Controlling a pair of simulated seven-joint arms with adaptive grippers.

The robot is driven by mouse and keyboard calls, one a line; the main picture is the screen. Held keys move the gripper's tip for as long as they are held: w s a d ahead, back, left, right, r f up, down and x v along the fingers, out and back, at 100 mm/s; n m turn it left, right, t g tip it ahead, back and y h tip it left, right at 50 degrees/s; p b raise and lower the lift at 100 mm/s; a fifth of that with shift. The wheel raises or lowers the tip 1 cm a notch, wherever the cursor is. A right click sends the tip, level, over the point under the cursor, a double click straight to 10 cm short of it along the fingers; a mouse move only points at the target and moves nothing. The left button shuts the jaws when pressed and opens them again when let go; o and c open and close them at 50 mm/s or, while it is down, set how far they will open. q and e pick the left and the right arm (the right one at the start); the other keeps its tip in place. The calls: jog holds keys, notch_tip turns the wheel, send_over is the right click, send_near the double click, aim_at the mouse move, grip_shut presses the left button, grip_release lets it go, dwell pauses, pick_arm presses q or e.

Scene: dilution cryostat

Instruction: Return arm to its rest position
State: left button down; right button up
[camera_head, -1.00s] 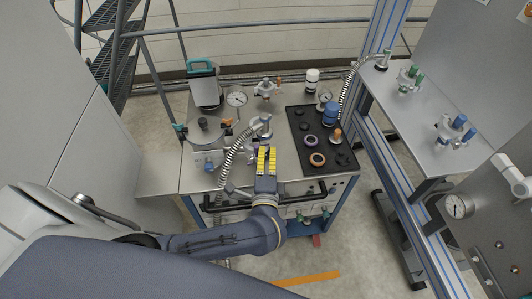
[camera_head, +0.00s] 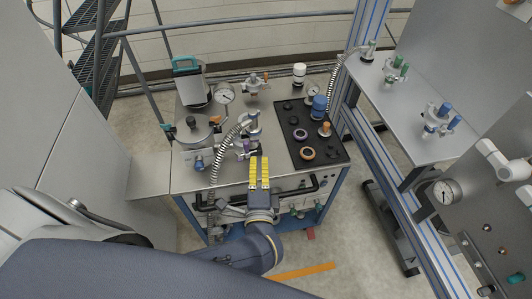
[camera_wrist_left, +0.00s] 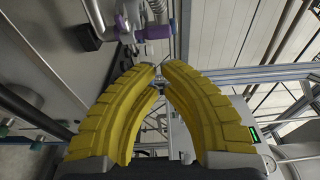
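My left arm (camera_head: 262,236) comes in from the lower left. Its gripper (camera_head: 259,159), with two ribbed yellow fingers, is over the front edge of the steel bench (camera_head: 228,176). The fingers lie side by side, a narrow gap between them, and hold nothing that I can see. In the left wrist view the fingers (camera_wrist_left: 159,69) curve toward each other and their tips are close, with background showing between them. A valve with a purple part (camera_head: 244,150) stands on the bench just beyond the tips, to their left. My right gripper is not in view.
A ribbed metal hose (camera_head: 221,152) arches left of the gripper. A black panel (camera_head: 320,153) with several fittings lies to the right. A black handle bar (camera_head: 296,190) runs along the bench front. Blue-striped frame posts (camera_head: 396,222) stand at right. Floor shows in front of the bench.

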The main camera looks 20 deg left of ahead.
pick_arm(q)
jog(key=w+d+f+m+t+h, duration=0.15)
jog(key=d+f+m+h, duration=0.5)
jog(key=m, duration=0.75)
jog(key=d+f+m+t+h, duration=0.2)
jog(key=d+f+m+h, duration=0.45)
jog(key=m, duration=0.75)
notch_tip(320, 180, down, 22)
jog(key=s+a+m+g, duration=0.1)
jog(key=s+m+g, duration=0.35)
jog(key=m, duration=1.05)
jog(key=s+a+f+m+g+y, duration=0.2)
jog(key=s+a+f+m+g, duration=0.3)
jog(key=f, duration=0.6)
jog(key=s+a+f+m+g+y, duration=0.1)
jog(key=s+a+f+m+g, duration=0.2)
jog(key=s+a+f+m, duration=0.5)
jog(key=s+a+f+m+g+y, duration=0.1)
jog(key=s+a+f+m+g, duration=0.1)
jog(key=s+f, duration=0.2)
jog(key=s+a+f+m+g+y, duration=0.1)
jog(key=s+a+f+m+g, duration=0.1)
jog(key=s, duration=0.8)
jog(key=s+a+f+m+g+y, duration=0.1)
jog(key=s+a+f+m+g, duration=0.1)
jog(key=s+f, duration=0.5)
jog(key=shift+s+a, duration=0.6)
jog(key=shift+a, duration=0.2)
